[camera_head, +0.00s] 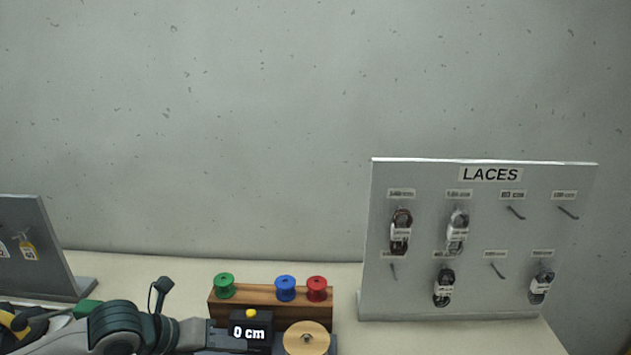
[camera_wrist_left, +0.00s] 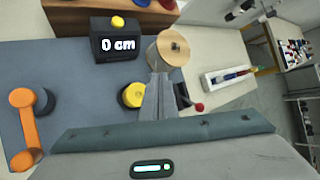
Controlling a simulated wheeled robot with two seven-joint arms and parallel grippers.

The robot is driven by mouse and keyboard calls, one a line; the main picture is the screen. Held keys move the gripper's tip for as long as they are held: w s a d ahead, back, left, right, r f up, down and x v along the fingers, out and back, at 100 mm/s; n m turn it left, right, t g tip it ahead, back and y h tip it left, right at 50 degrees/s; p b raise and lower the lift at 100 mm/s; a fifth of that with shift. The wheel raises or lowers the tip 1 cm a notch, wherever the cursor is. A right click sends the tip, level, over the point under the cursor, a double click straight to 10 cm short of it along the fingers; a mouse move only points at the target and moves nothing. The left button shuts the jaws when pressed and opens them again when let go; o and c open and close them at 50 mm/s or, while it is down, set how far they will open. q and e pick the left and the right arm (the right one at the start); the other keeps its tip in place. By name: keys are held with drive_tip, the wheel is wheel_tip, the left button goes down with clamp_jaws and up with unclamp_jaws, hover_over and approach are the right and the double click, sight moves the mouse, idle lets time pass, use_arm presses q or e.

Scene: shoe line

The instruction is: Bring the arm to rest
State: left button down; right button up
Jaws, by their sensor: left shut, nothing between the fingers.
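My left arm reaches in along the bottom edge of the head view, and its gripper (camera_head: 222,338) lies just left of and below the counter box reading "0 cm" (camera_head: 250,330). In the left wrist view the gripper's two fingers (camera_wrist_left: 160,92) are together with nothing between them. They point toward a round wooden disc (camera_wrist_left: 172,48); whether they touch it I cannot tell. The counter box also shows in that view (camera_wrist_left: 116,45), to the left of the fingers. My right gripper is in neither view.
A wooden rack (camera_head: 270,306) holds green, blue and red spools. A grey LACES board (camera_head: 480,240) with hanging laces stands at right. Another board (camera_head: 35,250) stands at left. The wrist view shows an orange crank (camera_wrist_left: 27,130) and a white tray (camera_wrist_left: 226,82).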

use_arm(q)
drive_tip(key=s+d+f+n+y, duration=0.2)
drive_tip(key=s+d+f+n, duration=0.3)
drive_tip(key=s+f+n, duration=0.95)
drive_tip(key=s+a+f+n+g+y, duration=0.1)
drive_tip(key=s+a+f+n+y, duration=0.25)
drive_tip(key=s+a+n, duration=0.4)
drive_tip(key=s+a+f+n+g+y, duration=0.15)
drive_tip(key=s+a+f+n, duration=0.25)
drive_tip(key=s+n, duration=0.65)
wheel_tip(320, 180, down, 32)
drive_tip(key=w+n+g+b, duration=0.1)
drive_tip(key=w+n+b, duration=0.1)
drive_tip(key=b, duration=0.2)
drive_tip(key=s+a+f+b, duration=0.1)
drive_tip(key=s+f+b, duration=0.1)
drive_tip(key=s+f, duration=0.7)
drive_tip(key=s+a+f+g+b, duration=0.1)
drive_tip(key=s+f+b, duration=0.1)
drive_tip(key=s+f, duration=0.7)
wheel_tip(320, 180, down, 4)
drive_tip(key=shift+s+a+r, duration=0.15)
drive_tip(key=shift+a+r, duration=0.1)
drive_tip(key=shift+m, duration=0.25)
